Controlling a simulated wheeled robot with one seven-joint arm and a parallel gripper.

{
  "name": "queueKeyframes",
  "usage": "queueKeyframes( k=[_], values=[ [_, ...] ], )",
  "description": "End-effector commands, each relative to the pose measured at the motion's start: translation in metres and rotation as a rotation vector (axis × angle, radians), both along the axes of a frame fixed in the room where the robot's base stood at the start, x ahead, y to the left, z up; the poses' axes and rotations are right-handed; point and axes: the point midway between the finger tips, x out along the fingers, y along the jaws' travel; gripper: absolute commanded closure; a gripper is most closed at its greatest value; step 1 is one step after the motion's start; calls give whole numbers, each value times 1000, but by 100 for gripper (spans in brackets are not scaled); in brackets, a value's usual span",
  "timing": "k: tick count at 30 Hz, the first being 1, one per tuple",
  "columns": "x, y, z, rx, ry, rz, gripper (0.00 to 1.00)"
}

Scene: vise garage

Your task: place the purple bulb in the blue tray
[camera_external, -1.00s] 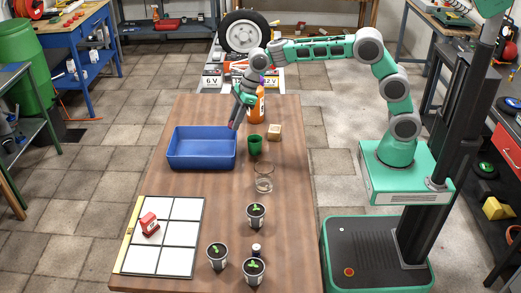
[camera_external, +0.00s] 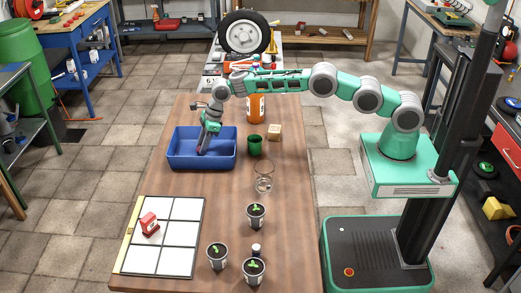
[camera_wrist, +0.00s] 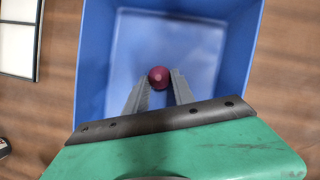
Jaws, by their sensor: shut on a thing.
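The purple bulb (camera_wrist: 158,77) shows in the wrist view as a small round dark reddish-purple thing between my fingertips. My gripper (camera_wrist: 158,88) is shut on it. In the external view my gripper (camera_external: 203,150) points down over the blue tray (camera_external: 185,162), with the fingertips inside its outline. The blue tray also fills the middle of the wrist view (camera_wrist: 95,60), its pale blue floor behind the bulb. I cannot tell how far the bulb is above the floor. The bulb is too small to make out in the external view.
To the right of the tray stand a green cup (camera_external: 254,146), an orange bottle (camera_external: 256,107), a wooden block (camera_external: 274,132) and a clear glass (camera_external: 264,182). A white-panelled board (camera_external: 178,228) with a red object (camera_external: 148,223) lies at the front left.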

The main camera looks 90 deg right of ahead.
Motion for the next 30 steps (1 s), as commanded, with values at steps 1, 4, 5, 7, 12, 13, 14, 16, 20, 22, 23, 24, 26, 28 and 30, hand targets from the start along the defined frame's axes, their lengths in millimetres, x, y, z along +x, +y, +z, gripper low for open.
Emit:
queueKeyframes(
  k=[1, 4, 5, 7, 12, 13, 14, 16, 20, 22, 23, 24, 26, 28, 30],
  values=[
    [1, 0, -1, 0, -3, 1, 100],
    [1, 0, -4, -1, -6, 1, 100],
    [1, 0, -4, -1, -6, 1, 100],
    [1, 0, -4, 0, -5, 0, 100],
    [1, 0, -8, -1, -5, 0, 100],
    [1, 0, -7, -1, -5, 0, 67],
    [1, 0, -7, -1, -5, 0, 65],
    [1, 0, -7, -1, -5, 0, 59],
    [1, 0, -7, -1, -5, 0, 49],
    [1, 0, -7, -1, -5, 0, 48],
    [1, 0, -7, -1, -5, 0, 48],
    [1, 0, -7, -1, -5, 0, 48],
    [1, 0, -7, -1, -5, 0, 48],
    [1, 0, -6, -1, -5, 0, 48],
    [0, -1, -1, -1, -6, 0, 48]
  ],
)
